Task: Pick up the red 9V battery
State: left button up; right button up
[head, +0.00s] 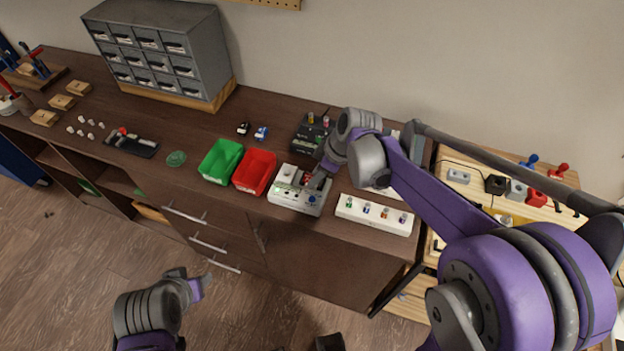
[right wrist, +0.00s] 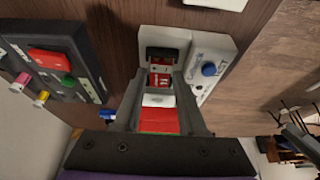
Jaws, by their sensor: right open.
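The red 9V battery (right wrist: 160,82) shows in the right wrist view, seated in a dark slot of the white tester box (right wrist: 212,60). The tester has a blue knob and also shows in the head view (head: 283,197). My right gripper (right wrist: 163,90) is open, pointing down over the tester, with its fingers to either side of the battery; I cannot tell whether they touch it. In the head view my right gripper (head: 319,180) partly covers the tester. My left gripper (head: 202,284) is low in front of the bench, away from the battery; its jaws are unclear.
A red bin (head: 255,172) and a green bin (head: 221,161) stand left of the tester. A grey drawer cabinet (head: 160,50) stands at the back left.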

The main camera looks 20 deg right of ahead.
jog(key=shift+a+f, duration=0.1)
jog(key=shift+f, duration=0.05)
grip_shut()
pick_arm(q)
jog(key=shift+w+r+p, duration=0.3)
jog(key=shift+r+p, duration=0.2)
jog(key=shift+r, duration=0.2)
jog(key=shift+w+r+p, duration=0.25)
jog(key=shift+r+p, duration=0.3)
jog(key=shift+r, duration=0.2)
jog(key=shift+w+r+p, duration=0.3)
jog(key=shift+r+p, duration=0.2)
jog(key=shift+r, duration=0.2)
pick_arm(e)
notch_tip(320, 180, up, 14)
